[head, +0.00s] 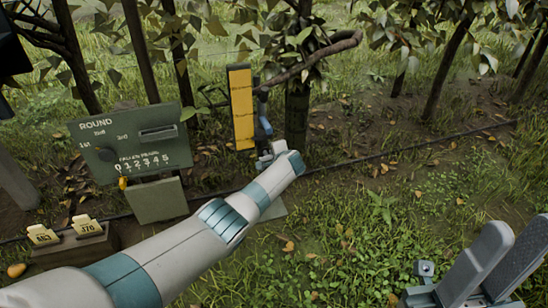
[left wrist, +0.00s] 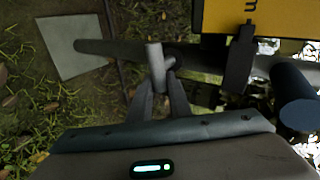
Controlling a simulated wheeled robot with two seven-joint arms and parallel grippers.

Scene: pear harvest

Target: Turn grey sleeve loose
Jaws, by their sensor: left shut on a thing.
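The grey sleeve (left wrist: 154,58) is a short, pale, upright cylinder near the middle of the left wrist view. My left gripper (left wrist: 162,82) is shut on its lower part, one finger on each side. In the head view my left gripper (head: 268,153) reaches to the foot of the yellow board (head: 241,105), and the sleeve is too small to make out there. My right gripper (head: 520,230) is at the lower right of the head view, its two grey fingers apart with nothing seen between them.
A dark pipe (left wrist: 105,47) runs behind the sleeve. A blue cylinder (left wrist: 295,95) is close on the right. A green score board (head: 135,145) and a block with yellow tags (head: 75,245) stand left of my arm. Open grass lies to the right.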

